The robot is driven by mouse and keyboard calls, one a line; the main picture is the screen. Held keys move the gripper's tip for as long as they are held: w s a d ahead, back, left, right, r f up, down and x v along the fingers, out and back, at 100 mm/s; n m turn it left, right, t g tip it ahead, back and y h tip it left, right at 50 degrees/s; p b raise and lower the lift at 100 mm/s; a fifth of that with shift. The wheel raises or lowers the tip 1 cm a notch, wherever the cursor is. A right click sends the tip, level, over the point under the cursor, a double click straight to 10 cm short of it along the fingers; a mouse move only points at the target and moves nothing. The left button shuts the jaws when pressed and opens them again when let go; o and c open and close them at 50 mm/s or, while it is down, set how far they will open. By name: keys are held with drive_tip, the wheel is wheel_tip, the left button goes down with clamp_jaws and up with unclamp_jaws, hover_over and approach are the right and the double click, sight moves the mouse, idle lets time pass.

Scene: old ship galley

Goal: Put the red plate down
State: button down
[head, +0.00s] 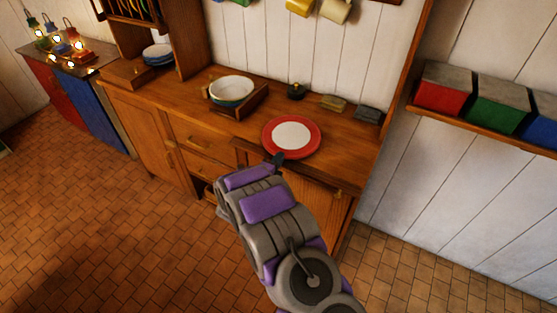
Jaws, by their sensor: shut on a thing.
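The red plate (267,138) has a white centre and is over the right part of the wooden counter (229,114), near its front edge. It looks roughly level. I cannot tell whether it touches the counter top or is held just above it. My gripper (279,157) is at the plate's near rim, shut on it. My arm comes up from the bottom of the view and hides part of the cabinet front. The fingertips are small and mostly hidden.
A bowl (232,90) sits in a wooden tray left of the plate. Behind the plate are a dark small pot (296,91) and two small blocks (334,102) (368,114). Stacked plates (158,55) stand far left. A shelf (485,131) with coloured bins is at right.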

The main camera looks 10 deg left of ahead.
drive_tip(key=c, duration=1.4)
unclamp_jaws()
drive_tip(key=shift+s+f, duration=0.25)
drive_tip(key=shift+f, duration=0.35)
drive_tip(key=shift+o, duration=0.6)
drive_tip(key=shift+s+a, duration=0.1)
drive_tip(key=shift+s, duration=0.1)
drive_tip(key=shift+o, duration=0.5)
drive_tip(key=a+p+v, duration=0.1)
drive_tip(key=v, duration=0.8)
drive_tip(key=shift+r+p, duration=0.2)
drive_tip(key=shift+p, duration=0.1)
drive_tip(key=v, duration=0.7)
drive_tip(key=shift+s+d+r+p, duration=0.15)
drive_tip(key=shift+r+p, duration=0.2)
